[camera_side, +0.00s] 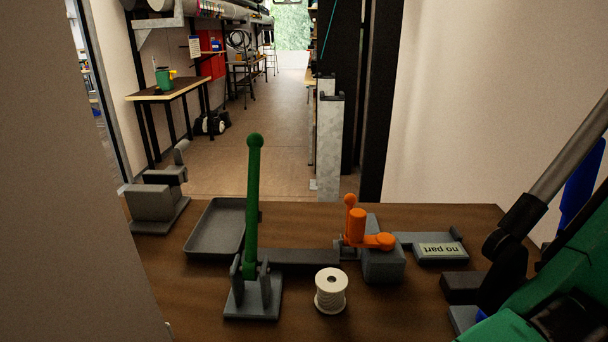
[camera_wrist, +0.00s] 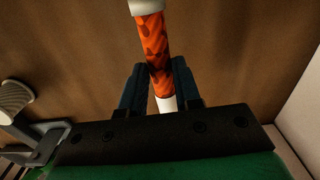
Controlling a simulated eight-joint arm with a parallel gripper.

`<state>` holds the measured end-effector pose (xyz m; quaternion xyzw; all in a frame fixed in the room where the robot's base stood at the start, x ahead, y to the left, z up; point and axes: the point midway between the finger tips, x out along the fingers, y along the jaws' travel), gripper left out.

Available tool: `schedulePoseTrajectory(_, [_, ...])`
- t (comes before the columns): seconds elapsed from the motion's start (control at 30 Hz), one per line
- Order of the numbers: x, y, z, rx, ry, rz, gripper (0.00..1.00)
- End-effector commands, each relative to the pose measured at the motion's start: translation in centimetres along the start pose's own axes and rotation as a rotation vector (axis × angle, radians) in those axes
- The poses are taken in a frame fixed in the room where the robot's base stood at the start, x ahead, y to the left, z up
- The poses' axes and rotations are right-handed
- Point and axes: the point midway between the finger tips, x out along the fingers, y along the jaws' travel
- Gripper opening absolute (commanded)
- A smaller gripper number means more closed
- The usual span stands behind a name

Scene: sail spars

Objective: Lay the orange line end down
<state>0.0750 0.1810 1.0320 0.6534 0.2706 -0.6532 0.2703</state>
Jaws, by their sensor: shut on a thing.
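The orange line end (camera_wrist: 154,48) is a patterned orange rod with white end pieces, seen in the wrist view. My gripper (camera_wrist: 159,78) is shut on it, with one dark blue finger on each side. One white end lies between the fingers close to the gripper body; the other points away to the top edge of the view. Brown wood shows behind it, but I cannot tell its height above the wood. In the side view my green arm is at the lower right, and the line end cannot be made out there.
On the bench stand an upright green lever (camera_side: 253,205), a white spool (camera_side: 331,291), an orange handle (camera_side: 357,228) on a grey block (camera_side: 384,265), a shallow grey tray (camera_side: 216,252), a "no part" plate (camera_side: 440,251) and a grey fixture (camera_side: 155,203). Bare wood shows at the front middle.

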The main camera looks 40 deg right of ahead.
Motion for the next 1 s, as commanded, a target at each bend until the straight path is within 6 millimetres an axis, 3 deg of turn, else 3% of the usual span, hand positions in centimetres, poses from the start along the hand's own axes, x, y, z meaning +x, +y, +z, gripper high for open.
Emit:
schedulePoseTrajectory(0.6, [3.9,0.0,0.0,0.000,0.000,0.000,0.00])
schedulePoseTrajectory(0.93, [4.2,0.1,0.1,0.000,0.000,0.000,0.00])
schedulePoseTrajectory(0.97, [4.2,0.0,0.1,0.000,0.000,0.000,0.33])
schedulePoseTrajectory(1.0, [4.2,0.0,0.1,0.000,0.000,0.000,0.45])
